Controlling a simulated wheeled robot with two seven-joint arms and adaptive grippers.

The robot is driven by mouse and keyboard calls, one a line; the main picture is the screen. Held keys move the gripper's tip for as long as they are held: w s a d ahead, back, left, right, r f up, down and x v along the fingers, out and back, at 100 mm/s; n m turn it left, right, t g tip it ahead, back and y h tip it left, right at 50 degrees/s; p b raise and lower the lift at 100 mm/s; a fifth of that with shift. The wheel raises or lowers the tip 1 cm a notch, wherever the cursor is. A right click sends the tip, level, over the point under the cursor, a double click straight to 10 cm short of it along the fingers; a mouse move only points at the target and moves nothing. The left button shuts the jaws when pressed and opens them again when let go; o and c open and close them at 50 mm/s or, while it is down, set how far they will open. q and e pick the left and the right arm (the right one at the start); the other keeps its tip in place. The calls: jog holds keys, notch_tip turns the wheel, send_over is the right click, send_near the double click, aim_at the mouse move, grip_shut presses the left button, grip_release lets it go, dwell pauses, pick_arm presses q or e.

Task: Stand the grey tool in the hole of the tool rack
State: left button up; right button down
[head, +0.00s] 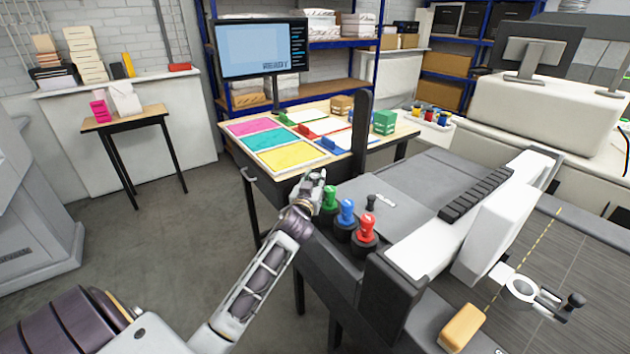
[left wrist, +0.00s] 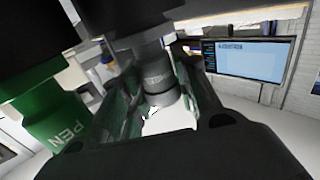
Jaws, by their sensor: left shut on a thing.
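My left gripper (head: 308,192) is at the left end of the tool rack, close beside the green tool (head: 330,200). In the left wrist view, its fingers (left wrist: 155,112) are shut around a grey cylindrical tool (left wrist: 155,72). In the head view the gripper mostly hides the grey tool. The black tool rack (head: 342,238) holds the green, blue (head: 346,212) and red (head: 366,229) tools upright. The green tool is large at the left of the left wrist view (left wrist: 45,115). I cannot see the hole under the grey tool. My right gripper is out of view.
A small dark knob-like piece (head: 370,203) stands behind the blue tool. The large grey machine (head: 400,185) is right of the rack. A table (head: 398,131) with coloured sheets and a monitor (head: 262,48) stand behind.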

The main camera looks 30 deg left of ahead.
pick_arm(q)
jog(key=o, duration=1.1)
jog(key=shift+s, duration=0.15)
jog(key=shift+v, duration=5.85)
